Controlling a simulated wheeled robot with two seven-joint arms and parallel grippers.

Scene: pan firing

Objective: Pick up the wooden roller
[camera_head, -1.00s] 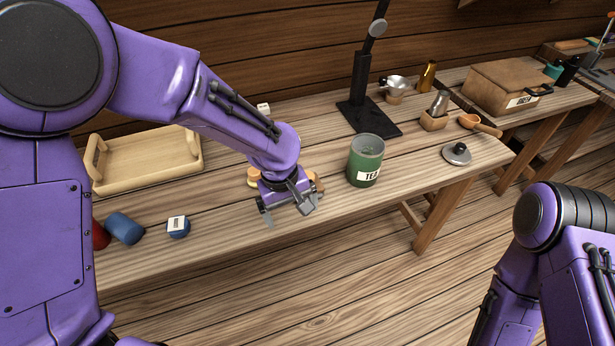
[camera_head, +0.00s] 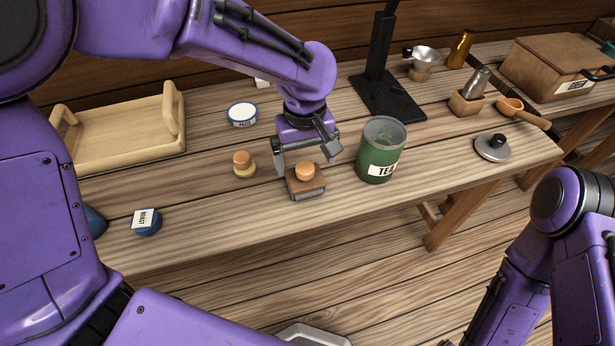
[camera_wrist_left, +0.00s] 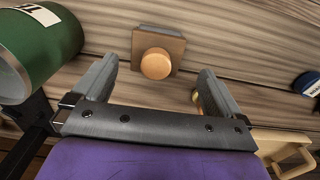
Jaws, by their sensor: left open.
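No plain roller shape shows. A square brown wooden block with a round orange knob (camera_head: 305,171) stands on the workbench (camera_head: 225,225). A smaller wooden piece with a round top (camera_head: 243,163) stands to its left; I cannot tell whether either is the wooden roller. My left gripper (camera_head: 308,160) is open, pointing down at the knobbed block. In the left wrist view, the knobbed block (camera_wrist_left: 157,62) lies between and just beyond the fingertips, untouched as far as I can see. A finger partly hides a small yellowish thing there. My right gripper is out of view; only its arm shows.
A green tea canister (camera_head: 382,152) stands close right of the gripper. A black stand (camera_head: 390,98) is behind it. A round white-lidded tin (camera_head: 242,114), a wooden tray (camera_head: 120,135) and a blue labelled piece (camera_head: 147,223) are to the left. The bench front is clear.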

